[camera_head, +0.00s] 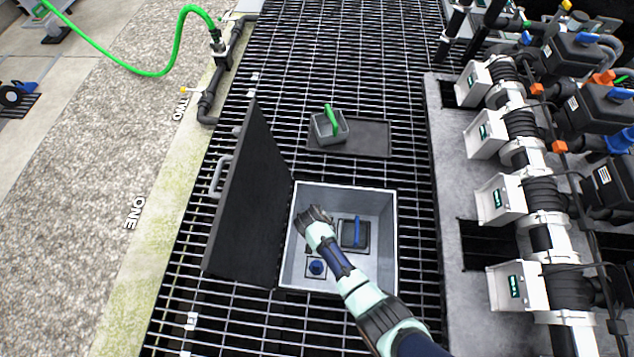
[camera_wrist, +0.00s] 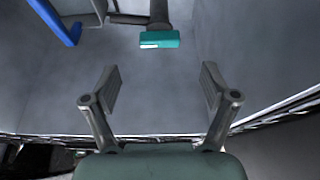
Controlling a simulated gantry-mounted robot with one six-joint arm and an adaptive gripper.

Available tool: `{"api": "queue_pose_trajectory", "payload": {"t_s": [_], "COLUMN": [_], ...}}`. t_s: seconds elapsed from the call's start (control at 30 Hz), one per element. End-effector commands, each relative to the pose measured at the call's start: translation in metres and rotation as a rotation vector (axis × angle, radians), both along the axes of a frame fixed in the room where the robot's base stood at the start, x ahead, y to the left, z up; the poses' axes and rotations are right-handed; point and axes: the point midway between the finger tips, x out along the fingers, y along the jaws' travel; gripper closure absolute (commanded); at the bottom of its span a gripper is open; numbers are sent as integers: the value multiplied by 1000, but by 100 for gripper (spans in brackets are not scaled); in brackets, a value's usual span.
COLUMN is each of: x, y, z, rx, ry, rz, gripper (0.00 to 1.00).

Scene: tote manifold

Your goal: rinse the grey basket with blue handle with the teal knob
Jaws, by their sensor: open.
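The grey basket with blue handle (camera_head: 347,242) sits inside the open light grey tote (camera_head: 390,255), on the right of its floor. Its blue handle (camera_wrist: 55,22) shows at the upper left of the wrist view. A teal knob (camera_wrist: 158,40) on a grey stem is at the top middle of the wrist view, beyond the fingertips and apart from them. I cannot make out the knob in the head view, where my arm covers part of the tote. My gripper (camera_head: 312,214) is over the left part of the tote, its fingers (camera_wrist: 160,85) open with nothing between them.
The tote's dark lid (camera_head: 255,200) stands open on the left. A blue knob-like fitting (camera_head: 316,267) is on the tote's floor. A grey basket with green handle (camera_head: 321,132) stands on a dark plate behind the tote. Valves and pipes (camera_head: 500,200) line the right side.

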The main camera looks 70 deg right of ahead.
Motion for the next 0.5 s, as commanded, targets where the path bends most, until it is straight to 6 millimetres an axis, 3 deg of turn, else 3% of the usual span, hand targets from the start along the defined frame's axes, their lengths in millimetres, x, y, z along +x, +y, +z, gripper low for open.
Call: {"api": "queue_pose_trajectory", "payload": {"t_s": [0.3, 0.5], "x": [4, 6], "y": [-21, -28], "z": [-59, -69], "rx": [0, -1], "ry": [1, 1], "rz": [1, 3], "gripper": [15, 15]}}
